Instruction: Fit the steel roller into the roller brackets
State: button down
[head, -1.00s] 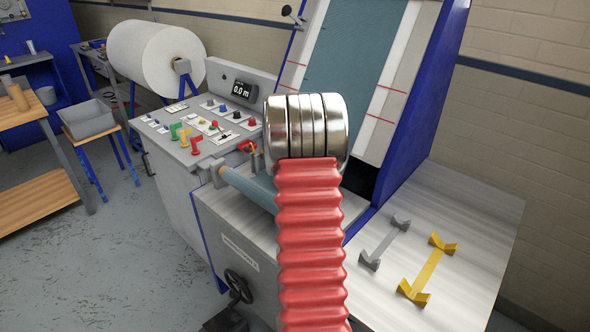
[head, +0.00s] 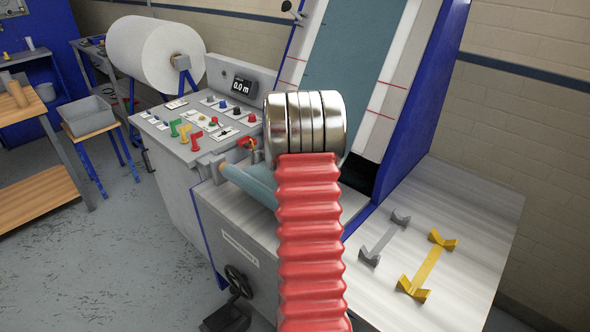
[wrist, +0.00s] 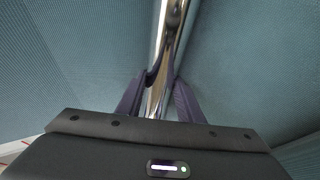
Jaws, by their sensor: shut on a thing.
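In the wrist view my gripper (wrist: 159,85) has its two dark purple fingers closed on the shiny steel roller (wrist: 168,42). The roller runs up the picture away from the fingers, in front of teal cloth. In the head view my red ribbed arm and its chrome wrist hide the gripper and the roller. A grey holder (head: 384,238) and a yellow holder (head: 427,268), each with V-shaped ends, lie empty on the machine's right-hand top. I cannot tell for certain which parts are the roller brackets; a grey fitting (head: 213,164) stands at the end of the cloth-covered bar.
A control panel (head: 203,124) with buttons and coloured levers lies left of my arm. The cloth-covered bar (head: 247,184) and a sloping teal cloth (head: 345,75) between white side rails are close by. A blue frame side (head: 425,100) rises at right.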

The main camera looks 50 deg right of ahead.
jog(key=c, duration=1.2)
grip_release()
jog(key=shift+f, duration=0.1)
jog(key=shift+o, duration=0.2)
jog(key=v, duration=1.3)
jog(key=shift+a+r, duration=0.2)
jog(key=shift+r, duration=0.05)
